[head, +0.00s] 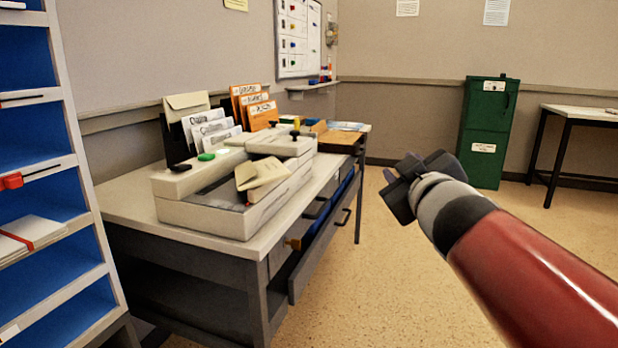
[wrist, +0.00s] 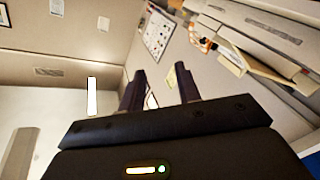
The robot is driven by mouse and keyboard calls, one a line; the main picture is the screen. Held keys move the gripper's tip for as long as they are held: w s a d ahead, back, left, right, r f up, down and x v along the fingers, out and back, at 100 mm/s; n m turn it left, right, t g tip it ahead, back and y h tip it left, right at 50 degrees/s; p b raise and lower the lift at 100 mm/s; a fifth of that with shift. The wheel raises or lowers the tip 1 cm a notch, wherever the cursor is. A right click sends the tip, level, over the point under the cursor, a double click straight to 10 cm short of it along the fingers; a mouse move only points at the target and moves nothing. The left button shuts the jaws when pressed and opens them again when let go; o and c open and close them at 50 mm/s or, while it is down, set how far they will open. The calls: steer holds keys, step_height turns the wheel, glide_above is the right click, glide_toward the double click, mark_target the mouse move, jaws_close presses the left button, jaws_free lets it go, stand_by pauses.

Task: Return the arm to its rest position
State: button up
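My gripper (head: 397,184) is held in the air over the floor, to the right of the desk, at the end of my red arm in the head view. In the wrist view its two dark fingers (wrist: 158,88) stand apart with a gap between them and nothing held. The wrist camera looks up toward the walls and ceiling, and the scene there appears tilted. My gripper touches nothing that I can see.
A grey desk (head: 125,204) at the left carries a cream box tray (head: 205,218) and envelopes; a drawer (head: 325,240) stands pulled out. Blue-backed shelves (head: 25,130) are at far left. A green cabinet (head: 487,130) and side table (head: 585,113) stand behind. Floor between is clear.

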steer(key=s+d+f+m+g+h, duration=0.45)
steer(key=s+f, duration=0.25)
steer(key=f, duration=0.3)
steer(key=s+a+f+m+g+y, duration=0.1)
steer(key=s+a+f+m+g, duration=0.1)
steer(key=s+f+g, duration=0.2)
steer(key=s+a+f+m+g+y, duration=0.1)
steer(key=s+a+f+g+y, duration=0.1)
steer(key=s+f, duration=0.8)
steer(key=shift+s+a+f+m+g+p, duration=0.35)
steer(key=shift+s+f+g+p, duration=0.05)
steer(key=shift+s+g, duration=0.5)
steer(key=shift+y, duration=0.25)
